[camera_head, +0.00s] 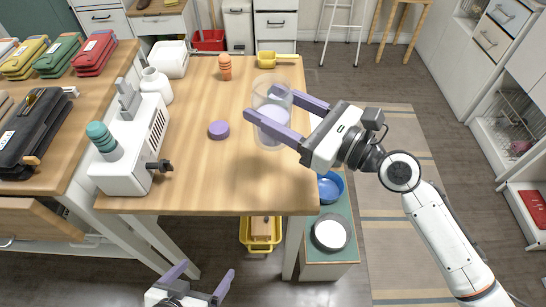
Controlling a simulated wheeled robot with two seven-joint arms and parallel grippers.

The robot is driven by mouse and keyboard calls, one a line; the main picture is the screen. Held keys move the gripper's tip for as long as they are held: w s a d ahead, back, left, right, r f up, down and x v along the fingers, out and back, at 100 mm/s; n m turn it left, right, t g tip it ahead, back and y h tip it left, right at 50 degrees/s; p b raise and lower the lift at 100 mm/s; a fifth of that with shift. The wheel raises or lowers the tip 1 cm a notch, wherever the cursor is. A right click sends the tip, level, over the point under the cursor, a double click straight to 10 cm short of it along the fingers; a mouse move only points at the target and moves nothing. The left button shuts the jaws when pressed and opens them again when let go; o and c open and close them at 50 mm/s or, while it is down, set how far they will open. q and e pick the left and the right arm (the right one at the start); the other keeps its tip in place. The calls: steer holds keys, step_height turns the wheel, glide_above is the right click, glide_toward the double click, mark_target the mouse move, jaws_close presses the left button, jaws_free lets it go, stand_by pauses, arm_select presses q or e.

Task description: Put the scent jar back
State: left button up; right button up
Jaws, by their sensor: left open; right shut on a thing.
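A clear see-through jar (262,91) with a pale lilac tint inside is at the right part of the wooden table. My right gripper (260,102) reaches in from the right, and its two purple fingers are shut on the jar's sides. I cannot tell whether the jar's base touches the tabletop. A round purple lid-like disc (218,129) lies on the table just left of the jar. My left gripper (204,272) is at the bottom of the view, below the table's front edge, with its purple fingers open and empty.
A white machine (130,148) with a teal knob stands at the table's left. A white bottle (156,86), orange figure (224,67) and yellow tub (266,59) are behind. The table's front middle (225,185) is clear.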

mark_target(273, 141)
step_height(273, 141, down, 9)
steer(key=b, duration=0.5)
steer(key=shift+w+f, duration=0.1)
steer(key=shift+w, duration=0.05)
steer(key=shift+f, duration=0.4)
steer(key=o, duration=1.6)
